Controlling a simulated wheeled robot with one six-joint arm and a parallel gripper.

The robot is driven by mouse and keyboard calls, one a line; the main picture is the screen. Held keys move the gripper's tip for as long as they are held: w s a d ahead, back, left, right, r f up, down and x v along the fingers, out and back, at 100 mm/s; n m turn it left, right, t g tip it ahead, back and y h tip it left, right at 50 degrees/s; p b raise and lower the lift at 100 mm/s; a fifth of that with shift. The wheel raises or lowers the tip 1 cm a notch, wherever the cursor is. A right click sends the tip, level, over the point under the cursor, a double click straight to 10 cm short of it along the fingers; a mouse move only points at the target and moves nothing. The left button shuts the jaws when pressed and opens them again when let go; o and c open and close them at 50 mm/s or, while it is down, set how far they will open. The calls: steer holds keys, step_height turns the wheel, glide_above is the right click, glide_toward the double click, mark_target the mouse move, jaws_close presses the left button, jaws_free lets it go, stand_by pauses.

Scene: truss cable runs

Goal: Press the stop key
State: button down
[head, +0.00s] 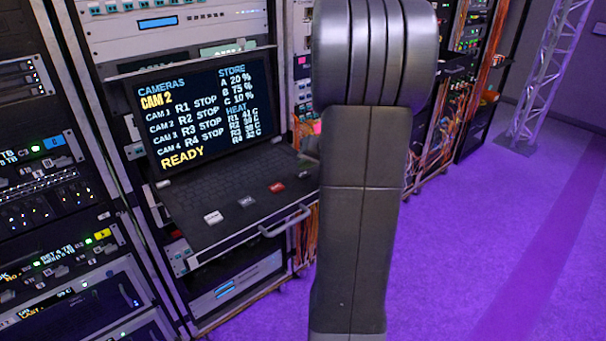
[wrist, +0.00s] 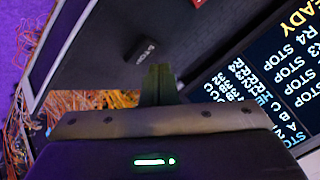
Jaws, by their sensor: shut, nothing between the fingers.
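The stop key is a small dark block (wrist: 142,49) with pale lettering that reads STOP, on the dark keyboard deck in the wrist view. My gripper (wrist: 158,72) is shut and empty, with its fingertips just beside the key in the picture; I cannot tell whether they touch the deck. In the head view, a dark key (head: 305,173) sits at the right end of a row on the pull-out console deck (head: 205,180), close to my arm. My arm hides most of my gripper there. The console screen (head: 205,115) shows CAM 2, STOP for R1 to R4, and READY.
The row also holds a white key (head: 212,217), a grey key (head: 246,202) and a red key (head: 277,187). A metal handle (head: 287,221) runs along the deck's front. Orange cables (head: 305,235) hang beside the rack. The purple floor at right is open, with a truss (head: 555,75) behind.

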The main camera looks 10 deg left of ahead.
mark_target(306, 176)
steer(key=shift+r+p, duration=1.45)
steer(key=shift+r, duration=1.1)
steer(key=shift+f, duration=0.25)
steer(key=shift+f+b, duration=0.4)
steer(key=shift+f, duration=0.1)
steer(key=shift+r+p, duration=0.25)
steer(key=shift+p, duration=0.3)
steer(key=shift+r+p, duration=0.1)
steer(key=shift+p, duration=0.75)
steer(key=shift+p, duration=0.45)
step_height(306, 176, up, 4)
steer(key=shift+r+p, duration=0.25)
steer(key=shift+p, duration=1)
